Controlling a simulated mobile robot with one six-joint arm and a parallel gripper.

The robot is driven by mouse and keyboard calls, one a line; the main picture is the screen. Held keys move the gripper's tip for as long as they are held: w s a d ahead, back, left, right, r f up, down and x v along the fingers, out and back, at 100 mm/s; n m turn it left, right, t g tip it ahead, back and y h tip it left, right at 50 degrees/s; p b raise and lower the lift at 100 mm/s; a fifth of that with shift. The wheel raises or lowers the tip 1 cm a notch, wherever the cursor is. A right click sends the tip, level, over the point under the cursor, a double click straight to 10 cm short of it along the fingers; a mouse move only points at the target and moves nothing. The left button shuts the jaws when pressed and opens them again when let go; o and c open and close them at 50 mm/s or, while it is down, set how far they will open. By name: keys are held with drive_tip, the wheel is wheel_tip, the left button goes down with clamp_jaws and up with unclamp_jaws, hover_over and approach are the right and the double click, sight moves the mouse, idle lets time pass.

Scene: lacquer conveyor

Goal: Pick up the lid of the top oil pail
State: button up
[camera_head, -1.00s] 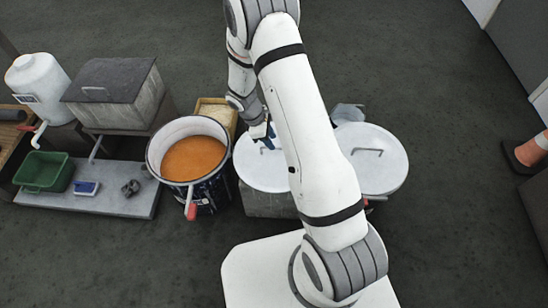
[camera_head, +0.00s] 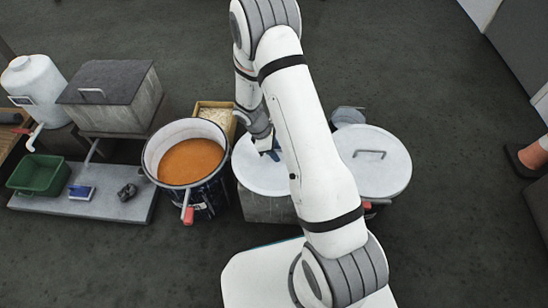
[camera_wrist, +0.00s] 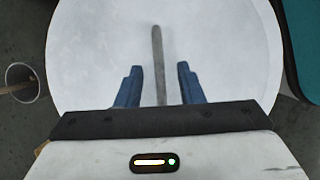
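A round white lid (camera_head: 258,178) lies in the middle, right of an open pail; my forearm hides its right part. In the wrist view this lid (camera_wrist: 95,50) fills most of the picture, with a straight grey bar handle (camera_wrist: 156,40) running up its middle. My gripper (camera_wrist: 158,70) is open, its two blue fingers on either side of the handle line with gaps on both sides. In the head view my gripper (camera_head: 268,151) is over the lid's far part; I cannot tell how high. A second white lid (camera_head: 385,178) with a bar handle covers the vessel on the right.
An open pail of orange liquid (camera_head: 192,160) with a red-handled tap stands left of the lid. A box of pale material (camera_head: 215,113) is behind. Farther left are a grey lidded tank (camera_head: 110,90), a green bin (camera_head: 40,173) and a white jug (camera_head: 35,82). A cone (camera_head: 530,158) stands far right.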

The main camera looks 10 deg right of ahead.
drive_tip(key=shift+f, duration=0.2)
idle(0.3)
clamp_jaws()
idle(0.3)
